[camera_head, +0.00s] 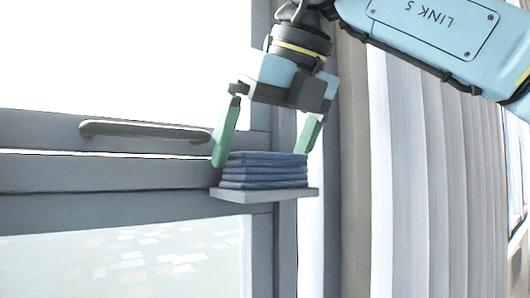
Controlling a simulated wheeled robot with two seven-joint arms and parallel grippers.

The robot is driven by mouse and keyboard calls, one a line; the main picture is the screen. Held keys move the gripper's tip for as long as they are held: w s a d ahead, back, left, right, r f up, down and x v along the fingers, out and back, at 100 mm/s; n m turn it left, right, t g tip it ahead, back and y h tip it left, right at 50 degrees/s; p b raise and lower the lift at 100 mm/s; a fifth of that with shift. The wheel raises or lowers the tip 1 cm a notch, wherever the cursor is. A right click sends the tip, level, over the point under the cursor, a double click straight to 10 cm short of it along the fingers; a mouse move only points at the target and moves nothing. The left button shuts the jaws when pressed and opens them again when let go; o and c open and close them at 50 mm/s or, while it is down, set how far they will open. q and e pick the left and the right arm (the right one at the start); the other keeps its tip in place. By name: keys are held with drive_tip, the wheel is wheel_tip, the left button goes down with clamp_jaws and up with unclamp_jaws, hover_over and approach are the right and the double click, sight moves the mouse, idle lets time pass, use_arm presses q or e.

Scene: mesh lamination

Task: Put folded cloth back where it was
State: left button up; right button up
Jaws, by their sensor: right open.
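The folded cloth (264,170) is a dark blue stack of several layers. It rests flat on a small grey shelf (262,195) in front of the window frame. My right gripper (263,158) comes down from above with its green fingers spread, one on each side of the cloth. The left finger is close beside the cloth's left edge; I cannot tell whether it touches. The right finger's tip is near the cloth's upper right corner. My left gripper is not in view.
A window with a grey frame (110,178) and a long handle (145,130) is on the left, close to the shelf. Long pale curtains (430,190) hang on the right. Open space shows below the shelf.

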drive_tip(key=p+v, duration=0.1)
drive_tip(key=v, duration=1)
